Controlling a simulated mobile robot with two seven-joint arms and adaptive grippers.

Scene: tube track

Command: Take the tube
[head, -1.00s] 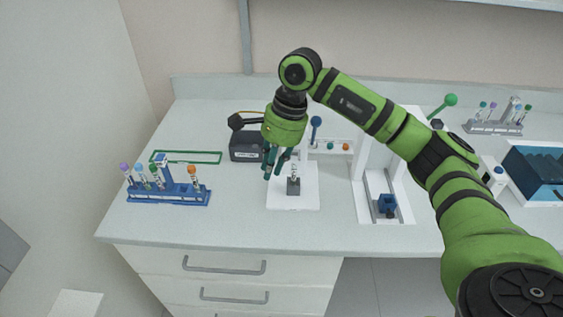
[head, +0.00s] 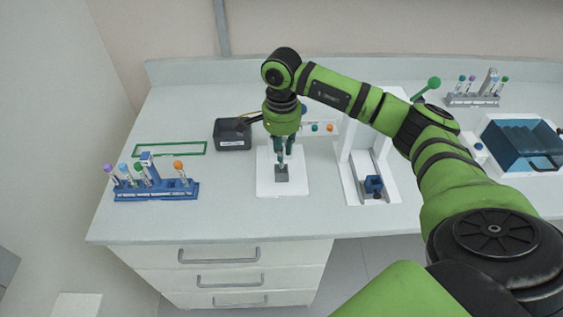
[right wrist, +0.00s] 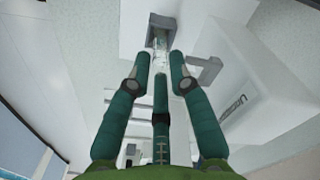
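A clear tube (right wrist: 160,45) stands in a small grey holder (head: 281,173) on a white pad (head: 264,187) on the bench. My right gripper (head: 284,160) points down just above the holder, with its fingers at the tube. In the right wrist view the gripper (right wrist: 160,66) has its fingers apart, and the tube and holder lie just beyond the fingertips. The fingers hide most of the tube in the head view. My left gripper is not in view.
A blue rack (head: 157,192) with several capped tubes stands at the left. A dark box (head: 232,134) is behind the pad. A white frame device (head: 352,178) stands to the right, with a grey rack (head: 472,100) and a blue-lidded box (head: 520,142) farther right.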

